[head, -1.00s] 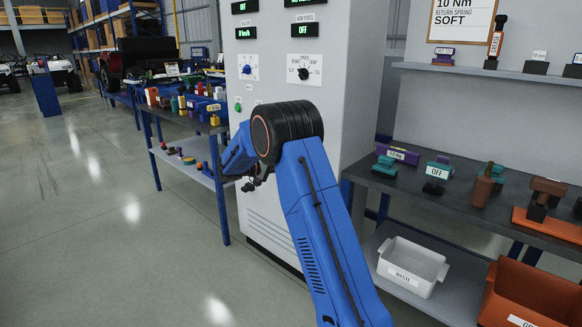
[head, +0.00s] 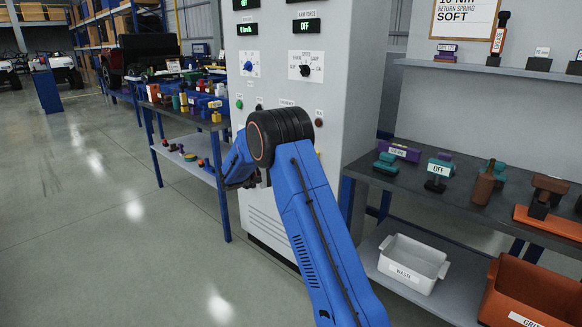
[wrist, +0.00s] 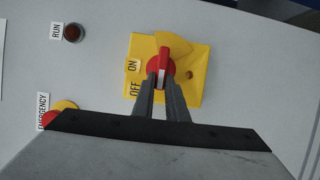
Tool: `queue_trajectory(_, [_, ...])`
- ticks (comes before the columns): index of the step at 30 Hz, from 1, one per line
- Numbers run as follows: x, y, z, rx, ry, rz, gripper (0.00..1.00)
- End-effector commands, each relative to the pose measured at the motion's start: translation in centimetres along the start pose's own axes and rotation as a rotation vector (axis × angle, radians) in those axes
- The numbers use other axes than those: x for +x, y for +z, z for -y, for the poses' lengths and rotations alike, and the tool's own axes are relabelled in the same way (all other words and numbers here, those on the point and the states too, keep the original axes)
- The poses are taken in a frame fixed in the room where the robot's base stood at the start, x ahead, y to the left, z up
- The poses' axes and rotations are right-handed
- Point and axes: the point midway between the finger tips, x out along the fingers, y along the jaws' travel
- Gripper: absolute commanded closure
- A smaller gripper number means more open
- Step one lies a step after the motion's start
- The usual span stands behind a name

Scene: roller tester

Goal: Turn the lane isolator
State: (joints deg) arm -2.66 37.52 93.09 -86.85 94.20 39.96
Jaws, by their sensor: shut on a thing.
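The lane isolator is a yellow plate (wrist: 195,88) with a red rotary handle (wrist: 163,52) carrying a white stripe, seen in the wrist view. ON and OFF labels sit on the plate's left side. The handle lies nearly upright in that picture, its stripe tilted slightly. My gripper (wrist: 161,84) has its two grey fingers closed on either side of the handle's lower part, touching it. In the head view my blue arm hides most of the isolator and the fingertips.
A red emergency button (wrist: 52,117) and a dark red RUN button (wrist: 73,33) are close by on the grey cabinet. The cabinet (head: 352,80) stands between a cluttered bench on the left and a dark workbench (head: 405,190) on the right. Open floor lies at front left.

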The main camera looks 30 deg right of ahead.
Motion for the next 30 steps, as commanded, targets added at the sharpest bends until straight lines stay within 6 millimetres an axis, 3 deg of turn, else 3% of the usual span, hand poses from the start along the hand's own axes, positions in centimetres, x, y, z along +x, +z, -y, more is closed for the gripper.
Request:
queue_trajectory(8, [-0.1, -0.1, 0.1, -0.002, 0.000, -0.003, 1.00])
queue_trajectory(9, [-0.1, -0.1, 0.1, -0.002, -0.001, -0.003, 0.85])
queue_trajectory(11, [-0.1, -0.1, 0.1, -0.002, -0.001, -0.003, 0.71])
queue_trajectory(12, [-0.1, -0.1, 0.1, -0.002, -0.001, -0.002, 0.69])
queue_trajectory(23, [-0.5, 0.0, 0.0, -0.001, 0.000, -0.002, 0.69])
queue_trajectory(30, [-4.0, -0.1, 0.1, -0.001, 0.000, -0.003, 0.69])
